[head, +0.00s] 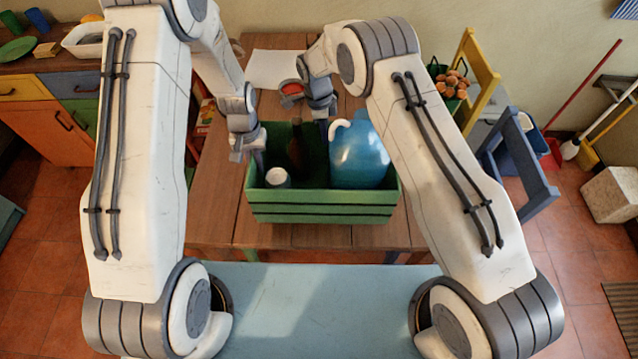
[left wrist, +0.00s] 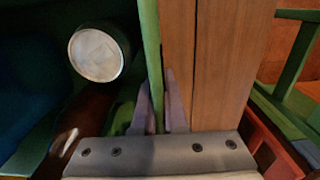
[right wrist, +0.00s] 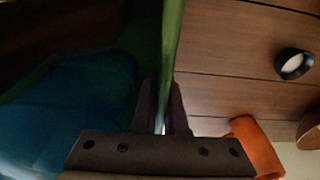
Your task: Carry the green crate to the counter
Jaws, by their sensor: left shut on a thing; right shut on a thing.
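The green crate (head: 322,212) is on or just above the wooden table (head: 215,205); I cannot tell whether it touches. It holds a blue jug (head: 358,155), a dark bottle (head: 297,150) and a can with a pale lid (head: 277,178). My left gripper (head: 258,165) is shut on the crate's left wall, also seen in the left wrist view (left wrist: 150,50). My right gripper (head: 324,127) is shut on the crate's far wall; this green wall shows between its fingers in the right wrist view (right wrist: 172,40). The counter (head: 45,62) with coloured drawers stands at the far left.
On the counter are a white tray (head: 85,42), a green plate (head: 17,50) and blue and green cups. A yellow chair (head: 478,75) and a blue chair (head: 520,165) stand right of the table. Tiled floor (head: 45,205) is open at the left.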

